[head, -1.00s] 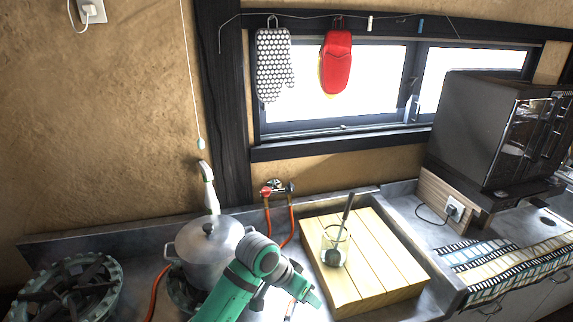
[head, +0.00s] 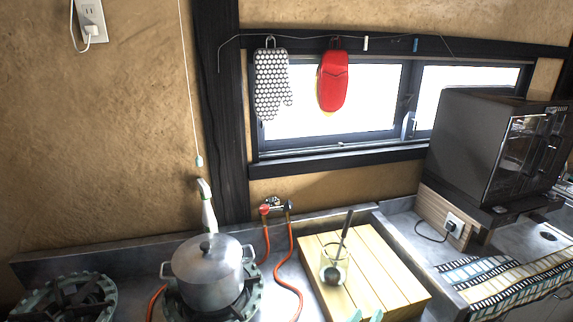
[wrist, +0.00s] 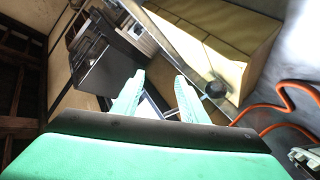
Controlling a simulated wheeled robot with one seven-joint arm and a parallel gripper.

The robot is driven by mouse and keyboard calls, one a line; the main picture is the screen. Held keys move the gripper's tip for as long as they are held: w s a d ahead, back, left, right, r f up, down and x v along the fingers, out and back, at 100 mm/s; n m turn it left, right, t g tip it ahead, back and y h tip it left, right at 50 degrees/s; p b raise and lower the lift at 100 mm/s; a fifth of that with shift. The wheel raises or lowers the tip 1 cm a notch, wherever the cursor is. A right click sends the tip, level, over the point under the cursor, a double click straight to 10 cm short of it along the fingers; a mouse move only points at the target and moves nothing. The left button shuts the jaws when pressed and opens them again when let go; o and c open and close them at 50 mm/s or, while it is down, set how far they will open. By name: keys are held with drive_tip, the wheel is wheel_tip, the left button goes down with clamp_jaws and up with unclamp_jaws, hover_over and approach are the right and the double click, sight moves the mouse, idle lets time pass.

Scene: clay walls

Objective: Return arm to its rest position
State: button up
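My gripper (wrist: 160,80) shows in the wrist view as two pale green fingers standing apart, with nothing gripped between them. In the head view only the small green tips of my gripper (head: 366,315) show at the bottom edge, in front of the wooden board. The rest of my arm is out of the head view.
A lidded pot (head: 207,273) stands on a burner, left of a slatted wooden board (head: 385,270). A glass (head: 334,268) with a dark ladle (head: 345,230) stands on the board. An orange hose (head: 292,262) runs between. A black oven (head: 490,145) is at right.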

drive_tip(key=s+a+f+n+t+y, duration=0.1)
drive_tip(key=s+a+f+n+y, duration=0.35)
drive_tip(key=s, duration=0.55)
drive_tip(key=s+a+f+n+t+y, duration=0.1)
drive_tip(key=s+a+f+y, duration=0.3)
drive_tip(key=s+a+f, duration=0.45)
drive_tip(key=s+a+r+m, duration=0.2)
drive_tip(key=s+a, duration=0.1)
drive_tip(key=s, duration=0.7)
drive_tip(key=s+a+r+m+y, duration=0.1)
drive_tip(key=s+a+r+m, duration=0.2)
drive_tip(key=s, duration=0.6)
drive_tip(key=shift+s+a+r, duration=0.15)
drive_tip(key=shift+s+a, duration=0.2)
drive_tip(key=shift+a, duration=0.4)
drive_tip(key=shift+w, duration=0.1)
